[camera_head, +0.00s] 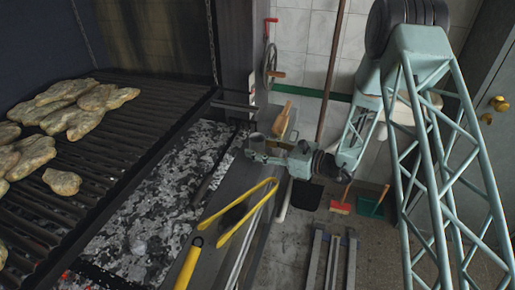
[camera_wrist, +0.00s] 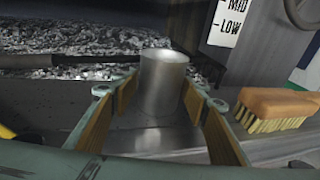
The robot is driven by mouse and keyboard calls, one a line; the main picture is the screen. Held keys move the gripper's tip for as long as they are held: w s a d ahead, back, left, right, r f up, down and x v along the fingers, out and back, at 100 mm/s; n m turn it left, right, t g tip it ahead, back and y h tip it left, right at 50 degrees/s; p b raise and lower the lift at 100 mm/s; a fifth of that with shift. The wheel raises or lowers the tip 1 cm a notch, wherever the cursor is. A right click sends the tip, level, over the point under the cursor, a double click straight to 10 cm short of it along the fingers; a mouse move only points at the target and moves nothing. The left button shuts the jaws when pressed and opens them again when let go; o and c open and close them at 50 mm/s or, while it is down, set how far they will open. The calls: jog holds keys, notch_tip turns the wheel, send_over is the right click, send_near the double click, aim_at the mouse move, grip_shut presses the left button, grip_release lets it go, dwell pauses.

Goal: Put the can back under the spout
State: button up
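The can (camera_wrist: 163,88) is a plain grey metal cylinder, upright between the two fingers of my gripper (camera_wrist: 162,98) in the wrist view. The fingers have wood-coloured pads, one on each side of it, with their tips close to its sides. I cannot tell whether both pads press on it. In the head view my gripper (camera_head: 257,150) is low over the ledge beside the grill, and the can (camera_head: 257,138) shows small at its tip. I cannot make out the spout clearly in either view.
A brush (camera_wrist: 278,108) lies close to the right of my gripper. Yellow tongs (camera_head: 240,215) rest along the ledge (camera_head: 215,255). The grill grate (camera_head: 120,135) with food stands at left, over ash and embers (camera_head: 150,205). A crank wheel (camera_head: 270,62) is behind.

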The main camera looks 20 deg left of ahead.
jog(key=shift+o, duration=0.6)
jog(key=shift+r, duration=0.2)
jog(key=p+v, duration=0.2)
jog(key=v, duration=1)
jog(key=shift+f, duration=0.1)
dwell(0.6)
